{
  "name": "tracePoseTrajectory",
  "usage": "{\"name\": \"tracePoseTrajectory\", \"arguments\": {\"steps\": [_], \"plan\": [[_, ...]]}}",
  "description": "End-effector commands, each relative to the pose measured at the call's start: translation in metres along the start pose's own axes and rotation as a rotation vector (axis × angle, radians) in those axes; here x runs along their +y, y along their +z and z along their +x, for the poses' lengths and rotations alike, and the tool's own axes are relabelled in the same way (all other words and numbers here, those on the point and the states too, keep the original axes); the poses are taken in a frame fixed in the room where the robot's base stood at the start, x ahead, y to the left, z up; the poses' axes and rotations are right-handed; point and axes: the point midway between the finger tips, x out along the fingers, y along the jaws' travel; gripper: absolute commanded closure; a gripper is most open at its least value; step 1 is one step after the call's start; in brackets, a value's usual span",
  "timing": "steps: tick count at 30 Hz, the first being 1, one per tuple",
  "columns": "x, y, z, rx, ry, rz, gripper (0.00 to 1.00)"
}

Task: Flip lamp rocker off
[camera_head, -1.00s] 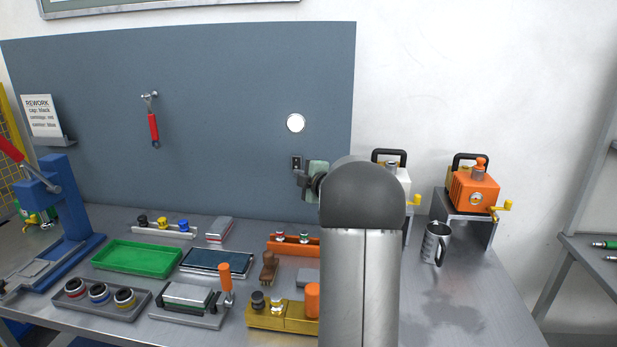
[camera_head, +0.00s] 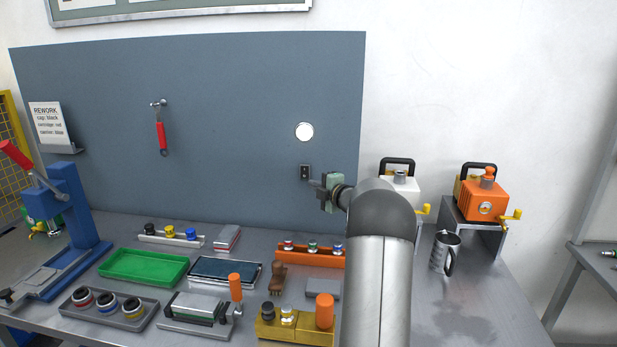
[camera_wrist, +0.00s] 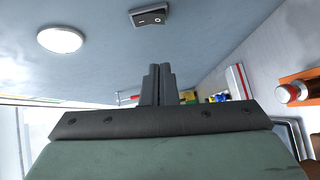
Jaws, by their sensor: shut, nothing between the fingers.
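The lamp rocker (camera_head: 305,171) is a small dark switch on the blue-grey wall panel, below a round, bright white lamp (camera_head: 304,132). In the wrist view the rocker (camera_wrist: 150,17) shows a line mark and a circle mark, at the top of the picture. The lamp (camera_wrist: 59,39) is to its left there. My gripper (camera_head: 313,184) is shut and empty, just below and right of the rocker in the head view. In the wrist view my closed fingers (camera_wrist: 158,70) point toward the panel, with a visible gap to the rocker. Which side of the rocker is pressed in is unclear.
Below, the bench holds a green tray (camera_head: 146,267), an orange rack (camera_head: 311,257) and a yellow fixture (camera_head: 296,328). An orange machine (camera_head: 482,202) and a steel mug (camera_head: 445,251) stand at right. A red-handled tool (camera_head: 161,136) hangs on the panel. The panel around the rocker is clear.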

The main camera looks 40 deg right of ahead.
Motion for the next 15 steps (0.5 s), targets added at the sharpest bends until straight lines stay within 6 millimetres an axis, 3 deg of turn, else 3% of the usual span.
{"name": "tracePoseTrajectory", "arguments": {"steps": [6,15], "plan": [[0.003,-0.001,0.049,0.001,0.000,0.002,1.00],[0.001,0.025,0.072,-0.001,0.000,0.001,1.00]]}}
